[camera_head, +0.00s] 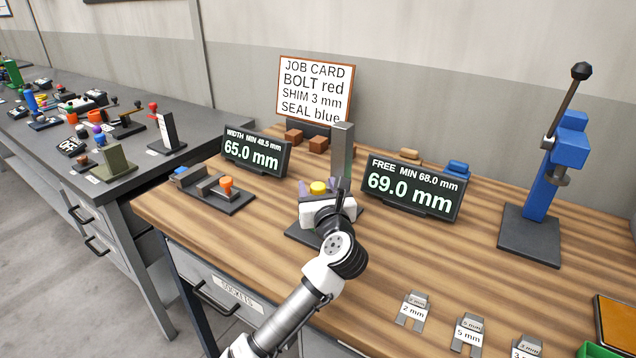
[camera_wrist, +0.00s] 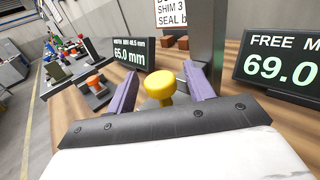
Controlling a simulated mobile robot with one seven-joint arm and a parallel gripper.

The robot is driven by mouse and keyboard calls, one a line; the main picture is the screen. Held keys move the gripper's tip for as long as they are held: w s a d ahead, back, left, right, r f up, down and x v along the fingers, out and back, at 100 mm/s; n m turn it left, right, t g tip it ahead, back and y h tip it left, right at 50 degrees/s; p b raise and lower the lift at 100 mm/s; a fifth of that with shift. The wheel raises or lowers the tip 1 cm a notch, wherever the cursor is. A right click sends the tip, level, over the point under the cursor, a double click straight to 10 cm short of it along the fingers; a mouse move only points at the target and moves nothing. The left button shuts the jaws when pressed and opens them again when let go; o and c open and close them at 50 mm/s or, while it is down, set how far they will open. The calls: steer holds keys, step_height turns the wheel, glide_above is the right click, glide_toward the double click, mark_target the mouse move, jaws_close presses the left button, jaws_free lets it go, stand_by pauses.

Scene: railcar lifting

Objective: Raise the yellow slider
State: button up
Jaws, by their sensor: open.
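The yellow slider shows as a round yellow knob (camera_head: 318,187) in front of a grey upright post (camera_head: 342,150); the post stands on a dark base. In the wrist view the knob (camera_wrist: 159,87) appears between the two purple fingers of my gripper (camera_wrist: 164,76), with a gap on each side. My gripper (camera_head: 319,191) is open and holds nothing. The knob's lower part and its link to the post are hidden by my gripper, and I cannot tell how deep it lies between the fingers.
A display reading 65.0 mm (camera_head: 253,152) stands to the left and one reading 69.0 mm (camera_head: 413,187) to the right. A small vise-like fixture (camera_head: 212,190) is at left. A blue lever press (camera_head: 556,170) stands at right. Shim pieces (camera_head: 413,308) lie in front.

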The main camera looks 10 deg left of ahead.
mark_target(318, 185)
steer(key=shift+w+a, duration=0.1)
steer(key=shift+w, duration=0.15)
jaws_close()
step_height(318, 185, up, 6)
steer(key=shift+f+p, duration=0.1)
steer(key=shift+p, duration=1.1)
jaws_free()
steer(key=shift+f, duration=0.1)
